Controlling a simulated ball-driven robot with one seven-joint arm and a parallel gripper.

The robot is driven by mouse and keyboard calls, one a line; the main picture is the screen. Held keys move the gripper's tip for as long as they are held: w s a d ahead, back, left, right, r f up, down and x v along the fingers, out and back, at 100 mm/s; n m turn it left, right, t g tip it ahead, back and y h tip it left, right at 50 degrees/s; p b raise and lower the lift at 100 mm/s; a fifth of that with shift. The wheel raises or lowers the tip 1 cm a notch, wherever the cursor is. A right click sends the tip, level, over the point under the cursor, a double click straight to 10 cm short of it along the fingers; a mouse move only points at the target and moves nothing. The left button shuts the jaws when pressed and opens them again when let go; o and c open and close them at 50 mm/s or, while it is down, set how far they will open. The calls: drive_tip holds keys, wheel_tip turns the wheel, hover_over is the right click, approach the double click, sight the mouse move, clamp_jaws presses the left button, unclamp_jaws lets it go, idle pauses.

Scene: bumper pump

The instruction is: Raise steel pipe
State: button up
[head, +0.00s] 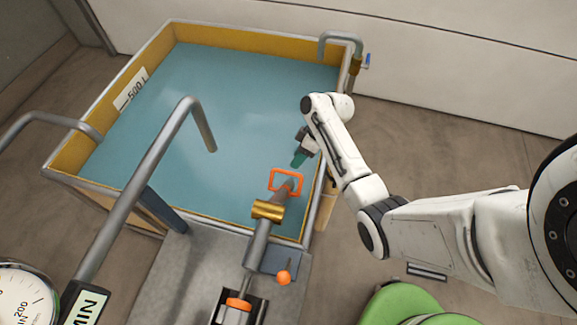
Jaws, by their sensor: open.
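A grey steel pipe (258,245) with a brass collar (267,211) extends over the near edge of the blue-floored tank. An orange square loop (286,181) is at its far end. A second, bent grey pipe (150,165) rises at the left and hooks down over the tank. I cannot tell from the picture alone which pipe the task names. My gripper (298,161) is open, with teal fingertips just beyond the orange loop, apart from it in the picture. Its fingers are small in view, and nothing shows between them.
The tank (110,84) has yellow inner walls and a 500 L label. Curved pipes cross its left and far right rims. An orange knob (284,277) is beside the pipe's base. A gauge (25,297) is at lower left, a green round object (405,305) at lower right.

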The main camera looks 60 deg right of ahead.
drive_tip(key=x, duration=0.6)
clamp_jaws()
idle(0.3)
idle(0.4)
